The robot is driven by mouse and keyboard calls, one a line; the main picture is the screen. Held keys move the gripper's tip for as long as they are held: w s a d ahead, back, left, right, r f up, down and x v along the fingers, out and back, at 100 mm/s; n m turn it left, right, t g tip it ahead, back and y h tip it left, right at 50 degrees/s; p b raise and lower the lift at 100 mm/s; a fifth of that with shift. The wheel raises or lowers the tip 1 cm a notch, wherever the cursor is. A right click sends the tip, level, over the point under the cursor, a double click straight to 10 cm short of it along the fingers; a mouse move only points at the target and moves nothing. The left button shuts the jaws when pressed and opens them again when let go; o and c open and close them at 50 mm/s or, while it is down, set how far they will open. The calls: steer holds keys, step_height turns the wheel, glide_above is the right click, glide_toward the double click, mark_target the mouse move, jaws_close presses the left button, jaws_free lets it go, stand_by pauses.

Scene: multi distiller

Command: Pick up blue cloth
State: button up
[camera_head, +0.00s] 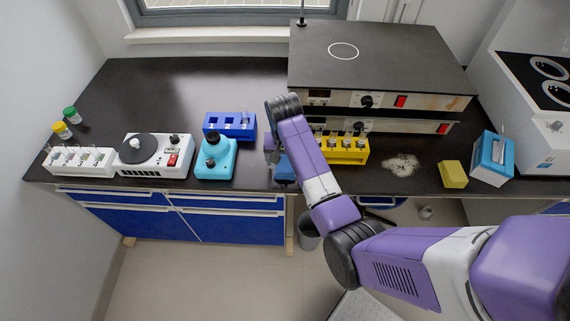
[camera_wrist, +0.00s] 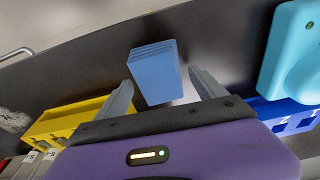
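The blue cloth (camera_wrist: 154,72) is a folded, block-like light blue stack on the dark bench. In the wrist view it lies just beyond and between my two fingertips. In the head view the cloth (camera_head: 285,168) shows near the bench's front edge, partly hidden by my arm. My gripper (camera_wrist: 160,86) is open, with one finger on each side of the cloth's near end. I see no finger touching it. In the head view my fingers are mostly hidden behind my wrist.
A yellow rack (camera_head: 345,150) with tubes stands close to the right of the cloth. A blue rack (camera_head: 230,125) and a turquoise device (camera_head: 214,158) stand to the left. A yellow sponge (camera_head: 453,174), a tissue box (camera_head: 493,158) and a white spill (camera_head: 401,164) are further right.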

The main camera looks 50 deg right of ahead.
steer(key=c, duration=1.1)
steer(key=shift+r, duration=0.15)
steer(key=shift+c, duration=0.2)
step_height(320, 180, up, 12)
step_height(320, 180, up, 6)
steer(key=p, duration=0.5)
glide_above(285, 162)
steer(key=shift+w+r+b, duration=0.1)
steer(key=shift+r+b, duration=0.45)
steer(key=shift+r, duration=0.3)
